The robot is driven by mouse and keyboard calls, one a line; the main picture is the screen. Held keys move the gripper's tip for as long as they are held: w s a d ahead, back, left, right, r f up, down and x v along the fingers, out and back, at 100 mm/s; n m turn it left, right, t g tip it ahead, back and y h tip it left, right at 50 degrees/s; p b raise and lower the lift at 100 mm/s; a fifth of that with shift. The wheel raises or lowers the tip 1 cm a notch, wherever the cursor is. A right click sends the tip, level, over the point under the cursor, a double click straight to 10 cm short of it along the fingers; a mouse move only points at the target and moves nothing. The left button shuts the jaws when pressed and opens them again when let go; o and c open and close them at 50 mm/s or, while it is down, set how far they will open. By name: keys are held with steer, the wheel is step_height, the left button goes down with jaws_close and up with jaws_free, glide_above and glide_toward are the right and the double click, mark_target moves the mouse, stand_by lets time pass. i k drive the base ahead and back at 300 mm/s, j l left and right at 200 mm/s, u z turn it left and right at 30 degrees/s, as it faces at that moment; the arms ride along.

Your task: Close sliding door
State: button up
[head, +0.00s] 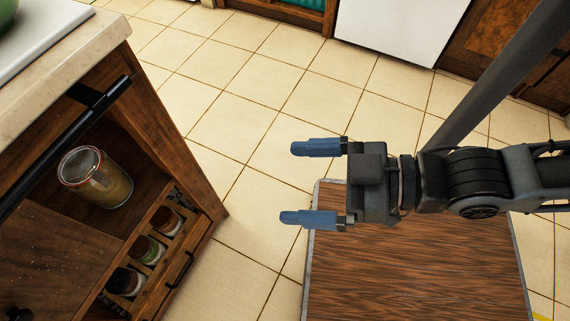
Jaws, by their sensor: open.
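The wooden cabinet (150,125) stands at the left with its front open at the near-right part. A black rail (65,145) runs slantwise along its top front edge. A brown wooden panel (60,245) at the lower left, with a dark knob (18,313) near the picture's bottom edge, looks like the sliding door; its left and lower parts are cut off by the picture. My gripper (290,183) is open and empty, its two blue fingers pointing left toward the cabinet. It is apart from the cabinet, over the tiled floor.
A jar (96,178) stands inside the open cabinet. Several small spice jars (146,250) sit in a wooden rack at its right side. A pale countertop (70,35) overhangs above. Tiled floor (235,100) is clear between cabinet and gripper. A white appliance (395,25) stands at the back.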

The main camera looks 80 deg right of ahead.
mark_target(51, 260)
steer(key=i+j, duration=0.1)
steer(key=j, duration=1.4)
steer(key=i, duration=0.05)
